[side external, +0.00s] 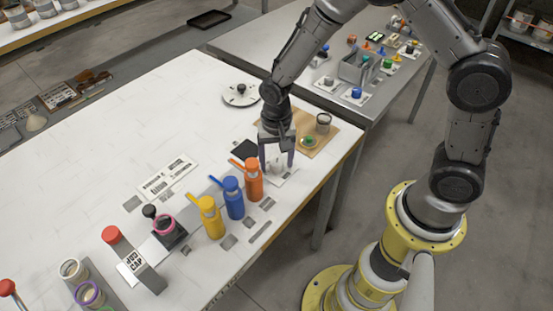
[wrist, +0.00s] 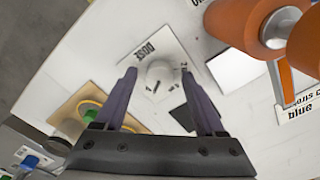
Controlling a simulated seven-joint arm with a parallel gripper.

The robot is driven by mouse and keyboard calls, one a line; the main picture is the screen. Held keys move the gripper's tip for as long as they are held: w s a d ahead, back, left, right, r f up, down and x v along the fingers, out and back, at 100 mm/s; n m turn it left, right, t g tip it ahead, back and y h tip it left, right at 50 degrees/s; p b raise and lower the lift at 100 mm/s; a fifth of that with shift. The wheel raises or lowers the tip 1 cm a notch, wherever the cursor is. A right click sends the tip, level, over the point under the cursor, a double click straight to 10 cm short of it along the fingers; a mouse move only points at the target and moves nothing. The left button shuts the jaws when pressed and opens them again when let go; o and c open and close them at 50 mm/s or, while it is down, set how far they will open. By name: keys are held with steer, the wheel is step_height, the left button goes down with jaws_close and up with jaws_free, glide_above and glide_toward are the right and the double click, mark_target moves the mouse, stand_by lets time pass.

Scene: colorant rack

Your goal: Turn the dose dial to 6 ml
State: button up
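The dose dial (wrist: 160,76) is a round whitish knob on a white plate marked DOSE (wrist: 138,58). Small dark marks surround it, too blurred to read, so its setting cannot be told. My gripper (wrist: 158,72) points down over the plate, with its two purple fingers apart on either side of the dial. Gaps show between fingers and dial in the wrist view. In the side view my gripper (side external: 277,164) is low over the table, and the dial is mostly hidden between the fingers.
Orange (side external: 253,180), blue (side external: 234,199) and yellow (side external: 210,217) bottles stand in a row close to my gripper. A wooden board (side external: 318,143) with a grey can (side external: 323,122) and a green-topped item (side external: 309,141) lies behind it. The table's centre left is clear.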

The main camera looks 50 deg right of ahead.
step_height(320, 180, up, 14)
stand_by(0.6)
steer(key=shift+f, duration=0.1)
step_height(320, 180, up, 8)
steer(key=t, duration=0.2)
glide_above(277, 163)
steer(key=s+d, duration=0.2)
steer(key=d, duration=0.1)
steer(key=s+d+r+t, duration=0.1)
steer(key=s+r+t, duration=0.1)
steer(key=s+r, duration=0.3)
steer(key=s+d+f+n+t, duration=0.1)
steer(key=s+d+n, duration=0.1)
steer(key=s+n, duration=0.6)
steer(key=s, duration=0.4)
steer(key=shift+s+d+f+t, duration=0.25)
steer(key=shift+f+t, duration=0.05)
